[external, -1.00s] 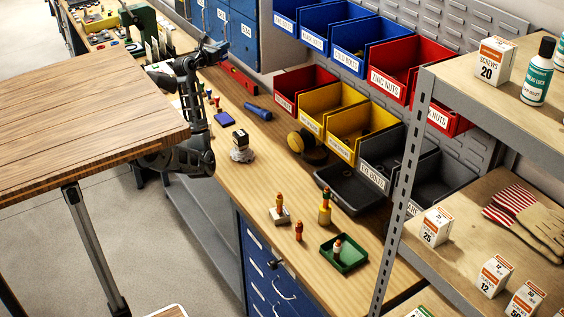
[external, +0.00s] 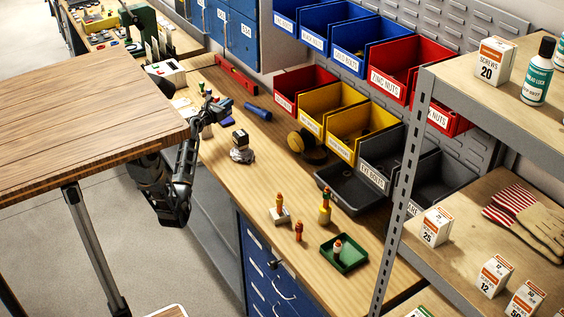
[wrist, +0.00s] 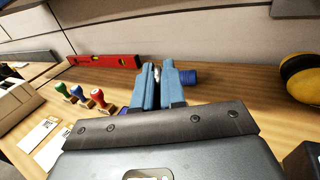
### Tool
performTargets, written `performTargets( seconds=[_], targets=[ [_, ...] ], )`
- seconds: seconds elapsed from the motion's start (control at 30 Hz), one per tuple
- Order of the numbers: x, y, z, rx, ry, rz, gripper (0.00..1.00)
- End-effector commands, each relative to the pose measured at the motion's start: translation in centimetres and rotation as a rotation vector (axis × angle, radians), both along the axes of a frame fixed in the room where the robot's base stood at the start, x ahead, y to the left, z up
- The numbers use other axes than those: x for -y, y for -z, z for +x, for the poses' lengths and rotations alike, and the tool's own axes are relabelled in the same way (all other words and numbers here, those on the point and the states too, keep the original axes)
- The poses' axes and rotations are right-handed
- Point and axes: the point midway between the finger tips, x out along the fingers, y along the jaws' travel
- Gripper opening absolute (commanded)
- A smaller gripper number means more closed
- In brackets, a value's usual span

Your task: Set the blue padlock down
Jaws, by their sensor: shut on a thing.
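My gripper (external: 222,106) is low over the left part of the wooden workbench in the external view. In the wrist view its two light blue fingers (wrist: 158,66) are nearly together, with a small pale, silvery piece (wrist: 157,75) between them. This fits the blue padlock, whose body I cannot make out; the fingers hide most of it. I cannot tell whether it touches the bench (external: 280,160).
A blue cylinder (wrist: 188,77) lies just right of the fingers. A red level (wrist: 103,61) lies behind, and green, blue and red-handled stamps (wrist: 82,96) stand left. Yellow-and-black earmuffs (wrist: 301,78) are at right. Bare bench lies between cylinder and earmuffs.

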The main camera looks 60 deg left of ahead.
Motion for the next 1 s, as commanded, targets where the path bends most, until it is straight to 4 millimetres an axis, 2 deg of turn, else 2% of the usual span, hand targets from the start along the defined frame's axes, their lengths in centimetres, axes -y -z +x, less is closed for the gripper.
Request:
performTargets(
  seconds=[0.2,0.33,0.53,0.7,1.0],
  targets=[
    [0.0,4.2,0.0,-0.003,0.000,-0.004,0.00],
    [0.0,5.8,0.0,-0.001,0.000,-0.002,0.00],
    [0.0,7.1,0.0,-0.002,0.000,-0.001,0.00],
    [0.0,9.6,0.0,-0.002,0.001,-0.003,0.00],
    [0.0,10.0,0.0,0.000,0.000,0.000,0.00]
  ],
)
